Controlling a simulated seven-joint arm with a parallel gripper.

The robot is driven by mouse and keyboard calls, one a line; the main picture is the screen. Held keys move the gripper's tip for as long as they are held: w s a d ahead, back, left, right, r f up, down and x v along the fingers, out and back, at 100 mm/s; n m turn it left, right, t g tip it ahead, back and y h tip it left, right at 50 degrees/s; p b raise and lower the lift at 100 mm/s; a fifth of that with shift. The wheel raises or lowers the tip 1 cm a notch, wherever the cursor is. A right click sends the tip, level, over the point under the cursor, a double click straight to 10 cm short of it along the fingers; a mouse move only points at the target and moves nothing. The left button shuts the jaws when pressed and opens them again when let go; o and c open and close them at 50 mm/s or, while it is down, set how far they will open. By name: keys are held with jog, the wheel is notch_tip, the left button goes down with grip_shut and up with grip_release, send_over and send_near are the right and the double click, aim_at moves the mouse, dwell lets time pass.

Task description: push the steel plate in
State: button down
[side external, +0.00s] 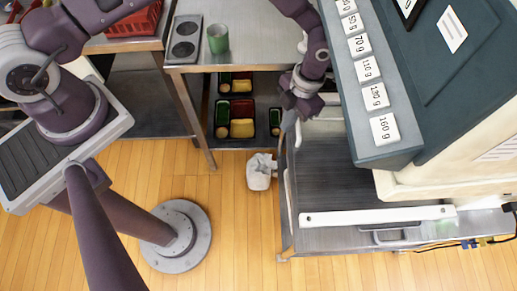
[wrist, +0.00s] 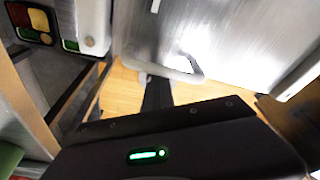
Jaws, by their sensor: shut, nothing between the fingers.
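The steel plate (side external: 335,180) is a wide grey brushed sheet low beside the weighing machine, partly hidden under it. Its brushed surface seems to fill the upper right of the wrist view (wrist: 235,40), with a bent metal handle (wrist: 180,76) at its edge. My gripper (side external: 297,113) is at the plate's upper left corner in the side view, near a pale curved handle. In the wrist view my dark fingers (wrist: 157,97) are together just below the handle, holding nothing. I cannot tell whether they touch it.
The machine (side external: 440,100) with its row of weight labels overhangs the plate. A steel table (side external: 255,57) with a green cup (side external: 218,39) stands left. Bento trays (side external: 238,144) lie on a lower shelf. A crumpled white bag (side external: 261,171) is on the floor. Open wooden floor lies left.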

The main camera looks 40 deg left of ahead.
jog(key=shift+w+d+r, duration=0.1)
jog(key=shift+w+d, duration=0.2)
jog(key=shift+w, duration=0.05)
jog(key=shift+s+a, duration=2.5)
jog(key=shift+s, duration=0.05)
jog(key=s+v, duration=0.1)
jog(key=v, duration=0.5)
jog(key=shift+a+r, duration=0.25)
jog(key=shift+r, duration=0.2)
jog(key=shift+s, duration=0.1)
